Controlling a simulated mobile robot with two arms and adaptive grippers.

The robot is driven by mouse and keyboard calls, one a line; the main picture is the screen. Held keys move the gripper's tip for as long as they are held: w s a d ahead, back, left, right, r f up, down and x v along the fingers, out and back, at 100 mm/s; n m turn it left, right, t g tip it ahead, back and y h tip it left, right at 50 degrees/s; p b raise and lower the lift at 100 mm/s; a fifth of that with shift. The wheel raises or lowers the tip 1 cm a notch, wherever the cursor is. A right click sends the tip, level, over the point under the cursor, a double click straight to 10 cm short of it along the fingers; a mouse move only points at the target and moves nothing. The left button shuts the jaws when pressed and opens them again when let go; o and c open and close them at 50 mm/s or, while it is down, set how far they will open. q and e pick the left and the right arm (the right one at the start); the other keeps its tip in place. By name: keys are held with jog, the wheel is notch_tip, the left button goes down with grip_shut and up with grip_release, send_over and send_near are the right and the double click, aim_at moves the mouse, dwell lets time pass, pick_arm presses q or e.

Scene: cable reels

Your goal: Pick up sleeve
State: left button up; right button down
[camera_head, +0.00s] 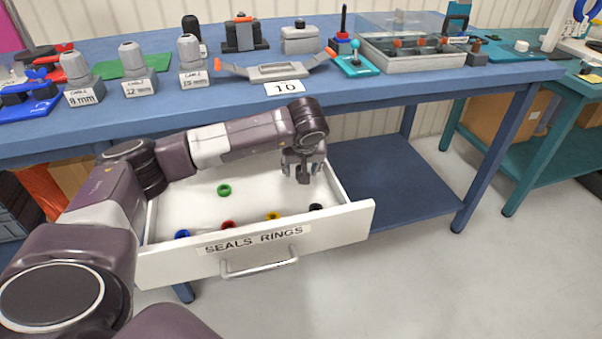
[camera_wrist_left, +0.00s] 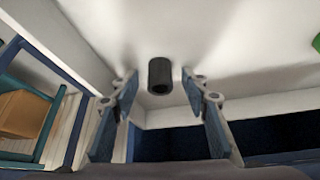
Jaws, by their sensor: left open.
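The sleeve looks like a short black cylinder (camera_wrist_left: 160,75) in the wrist view. It stands on the white drawer floor, centred just beyond my left fingertips, with a gap on each side. My left gripper (camera_head: 303,171) is open and reaches down into the right rear part of the drawer. Its two fingers also show in the wrist view (camera_wrist_left: 160,87). In the head view, a dark shape shows below the fingers, but I cannot tell whether it is the sleeve. My right gripper is not in view.
The open drawer (camera_head: 315,226) labelled SEALS RINGS holds a green ring (camera_head: 224,190), with blue (camera_head: 182,234), red (camera_head: 228,224), yellow (camera_head: 272,216) and black (camera_head: 316,207) pieces near its front. The blue workbench (camera_head: 370,95) above carries connectors and fixtures. The drawer walls are close to my gripper.

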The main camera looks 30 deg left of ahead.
pick_arm(q)
jog(key=shift+c, duration=0.4)
jog(key=c, duration=0.8)
jog(key=shift+r, duration=0.1)
